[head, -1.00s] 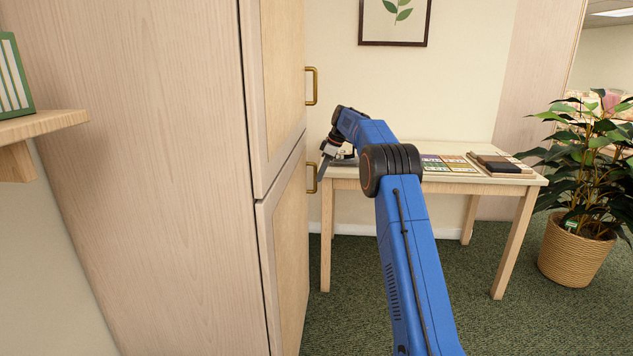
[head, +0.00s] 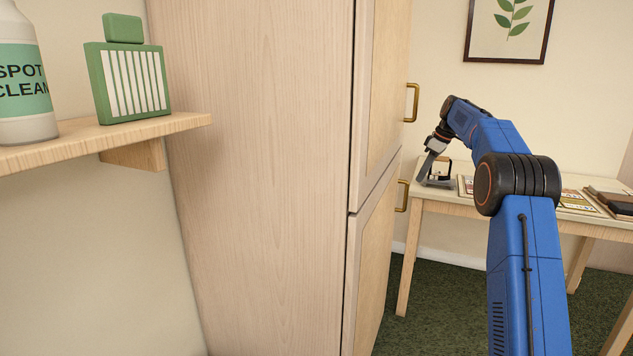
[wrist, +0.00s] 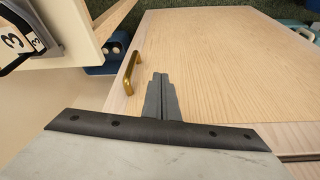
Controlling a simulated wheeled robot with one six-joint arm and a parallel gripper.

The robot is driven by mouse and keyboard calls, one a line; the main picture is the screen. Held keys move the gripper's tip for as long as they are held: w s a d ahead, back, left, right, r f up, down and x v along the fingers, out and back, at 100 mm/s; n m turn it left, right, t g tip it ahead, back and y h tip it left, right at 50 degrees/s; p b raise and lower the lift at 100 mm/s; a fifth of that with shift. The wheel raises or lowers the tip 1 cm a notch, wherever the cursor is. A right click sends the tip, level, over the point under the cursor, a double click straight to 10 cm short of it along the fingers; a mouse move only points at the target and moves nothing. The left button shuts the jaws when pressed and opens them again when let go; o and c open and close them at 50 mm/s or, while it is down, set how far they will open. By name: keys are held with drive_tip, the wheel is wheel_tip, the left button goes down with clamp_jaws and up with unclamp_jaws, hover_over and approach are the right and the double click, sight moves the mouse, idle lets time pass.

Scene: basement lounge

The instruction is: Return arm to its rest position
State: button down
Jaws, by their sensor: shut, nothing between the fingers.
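My gripper (head: 424,170) is at the end of my blue arm, in front of the tall wooden cabinet's doors and by the left end of the table in the head view. In the wrist view its two dark fingers (wrist: 158,96) lie together, shut with nothing between them. They point along the pale cabinet door (wrist: 225,65), beside its brass handle (wrist: 132,72). I cannot tell whether they touch the door. The arm is stretched forward and bent at its black elbow joint.
The cabinet (head: 265,180) stands close on the left, with brass handles on its upper door (head: 412,102) and lower door (head: 402,196). A wall shelf (head: 185,123) holds a spray bottle (head: 22,85) and a green striped container (head: 128,80). A table (head: 450,199) carries sample cards and a dark stand.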

drive_tip(key=s+a+r+m+h, duration=0.1)
drive_tip(key=s+a+r+m, duration=0.15)
drive_tip(key=s, duration=0.85)
drive_tip(key=s+a+r+m+t, duration=0.1)
drive_tip(key=s+a+r, duration=0.25)
drive_tip(key=s, duration=0.65)
drive_tip(key=s+a+r+m+h, duration=0.15)
drive_tip(key=s+a, duration=0.25)
drive_tip(key=s, duration=0.7)
drive_tip(key=s+a+f+m, duration=0.1)
drive_tip(key=s+f+m, duration=0.1)
drive_tip(key=s+f, duration=0.4)
drive_tip(key=s+a+f+m+t, duration=0.1)
drive_tip(key=s+f, duration=0.5)
drive_tip(key=s, duration=1.1)
drive_tip(key=s+f+m, duration=0.2)
drive_tip(key=s+f, duration=0.5)
drive_tip(key=s, duration=0.4)
drive_tip(key=shift+s+a+m+h, duration=0.3)
drive_tip(key=shift+a+h, duration=0.05)
drive_tip(key=shift+a, duration=0.05)
